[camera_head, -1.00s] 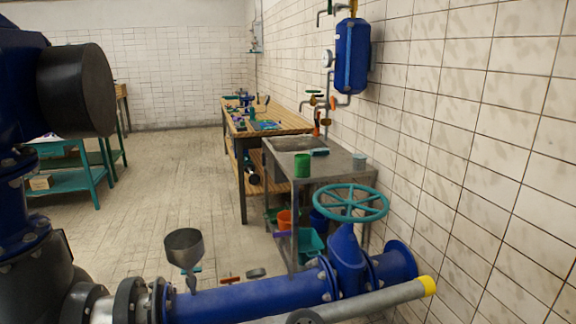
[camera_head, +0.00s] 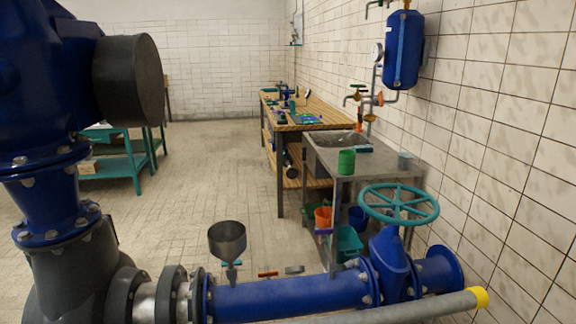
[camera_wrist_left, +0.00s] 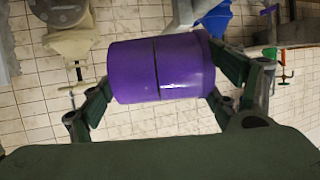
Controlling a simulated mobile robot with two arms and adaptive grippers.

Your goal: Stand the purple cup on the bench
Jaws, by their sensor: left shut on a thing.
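The purple cup (camera_wrist_left: 165,68) lies sideways across the left wrist view. My left gripper (camera_wrist_left: 160,75) is shut on it, with one dark green finger on each side. In the head view I see neither the cup nor my grippers. The bench (camera_head: 332,112) with a slatted wooden top stands along the right wall in the head view. Tools and small coloured items lie on its top, and part of its top is bare.
A grey sink table (camera_head: 378,166) with a green cup (camera_head: 346,161) stands before the bench. A blue pipe (camera_head: 290,296) with a teal handwheel (camera_head: 398,203) crosses the foreground. A grey funnel (camera_head: 227,240) stands behind it. The tiled floor (camera_head: 215,160) left of the bench is open.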

